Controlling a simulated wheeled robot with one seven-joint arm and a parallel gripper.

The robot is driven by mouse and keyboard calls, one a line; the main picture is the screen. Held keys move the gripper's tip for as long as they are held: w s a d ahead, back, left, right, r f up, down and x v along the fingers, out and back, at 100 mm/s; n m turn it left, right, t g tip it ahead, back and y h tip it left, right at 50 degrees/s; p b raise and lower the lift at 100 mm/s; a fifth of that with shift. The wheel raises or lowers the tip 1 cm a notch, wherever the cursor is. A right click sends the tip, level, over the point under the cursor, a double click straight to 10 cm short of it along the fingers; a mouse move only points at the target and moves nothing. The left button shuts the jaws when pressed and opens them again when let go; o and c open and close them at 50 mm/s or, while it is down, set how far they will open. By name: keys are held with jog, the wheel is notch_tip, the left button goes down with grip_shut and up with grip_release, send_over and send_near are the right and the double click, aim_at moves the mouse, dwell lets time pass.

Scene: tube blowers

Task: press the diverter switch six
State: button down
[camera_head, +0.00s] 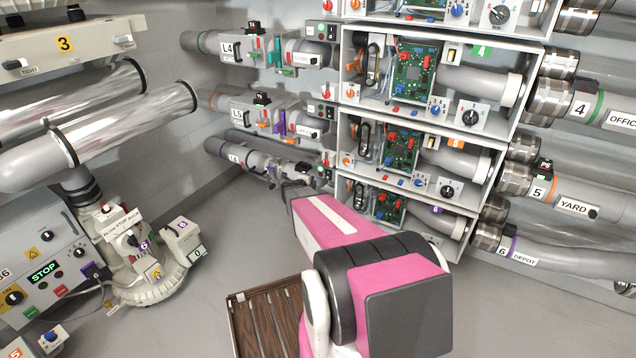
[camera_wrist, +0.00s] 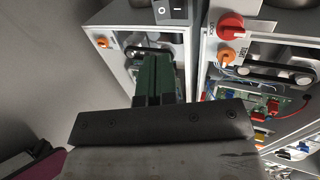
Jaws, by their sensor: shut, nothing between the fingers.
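In the wrist view a rocker switch (camera_wrist: 172,11) marked with a line and a circle sits at the top edge, on a grey housing. No number shows on it, so I cannot tell from its face that it is diverter switch six. My gripper (camera_wrist: 155,62) has dark green fingers, closed together and empty; their tips show just below the switch, and contact cannot be told. In the head view my pink arm reaches to the lowest row, by the tube marked L6 (camera_head: 237,154), and the gripper tips are hard to make out there.
The wrist view shows a left box with an orange knob (camera_wrist: 103,41), and a right box with a red knob (camera_wrist: 231,26) and circuit board.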

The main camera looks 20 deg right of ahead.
aim_at(327, 177)
jog(key=x, duration=1.2)
jog(key=shift+w+d+f, duration=0.15)
jog(key=shift+w+d, duration=0.1)
jog(key=shift+w, duration=0.05)
jog(key=shift+d, duration=0.15)
jog(key=shift+w+d+f, duration=0.15)
jog(key=shift+d+f, duration=0.05)
jog(key=shift+r, duration=0.15)
